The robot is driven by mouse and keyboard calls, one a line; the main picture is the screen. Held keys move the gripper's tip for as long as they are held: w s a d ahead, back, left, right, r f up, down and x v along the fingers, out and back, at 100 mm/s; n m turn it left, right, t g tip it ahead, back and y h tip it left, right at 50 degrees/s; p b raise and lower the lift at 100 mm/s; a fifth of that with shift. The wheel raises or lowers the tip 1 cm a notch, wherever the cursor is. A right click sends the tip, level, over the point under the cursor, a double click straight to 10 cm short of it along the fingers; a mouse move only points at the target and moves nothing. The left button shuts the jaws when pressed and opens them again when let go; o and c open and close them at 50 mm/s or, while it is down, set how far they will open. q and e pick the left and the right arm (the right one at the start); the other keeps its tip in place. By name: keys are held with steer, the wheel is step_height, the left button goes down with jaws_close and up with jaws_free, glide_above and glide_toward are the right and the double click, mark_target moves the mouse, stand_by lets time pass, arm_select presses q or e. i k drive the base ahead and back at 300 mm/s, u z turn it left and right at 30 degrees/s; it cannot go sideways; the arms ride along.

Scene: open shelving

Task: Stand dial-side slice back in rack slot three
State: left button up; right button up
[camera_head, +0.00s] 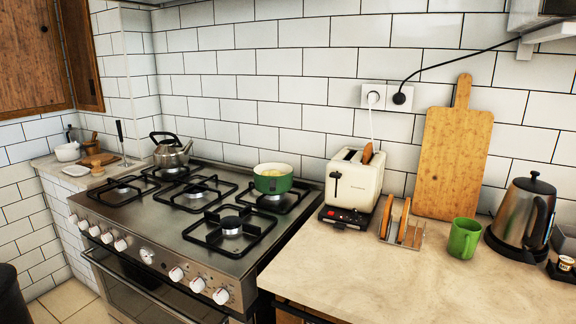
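A cream toaster (353,186) stands on the counter right of the stove, with a black lever on its front. A brown bread slice (367,152) sticks up out of its top on the right side; the other slot shows no bread. A wire toast rack (421,238) stands just right of the toaster. Two slices stand upright in it, a left slice (387,214) and a right slice (404,219). Which slot is number three cannot be told. Neither of my grippers is in view.
A green mug (464,238) stands right of the rack, with a steel kettle (524,213) beyond it. A wooden board (453,160) leans on the wall behind. A green pot (272,181) sits on the stove (165,230). The counter front (370,284) is clear.

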mark_target(412, 235)
steer(key=z, duration=0.5)
steer(key=k, duration=1.2)
steer(key=z, duration=0.85)
steer(key=i, duration=1.05)
steer(key=u, duration=0.8)
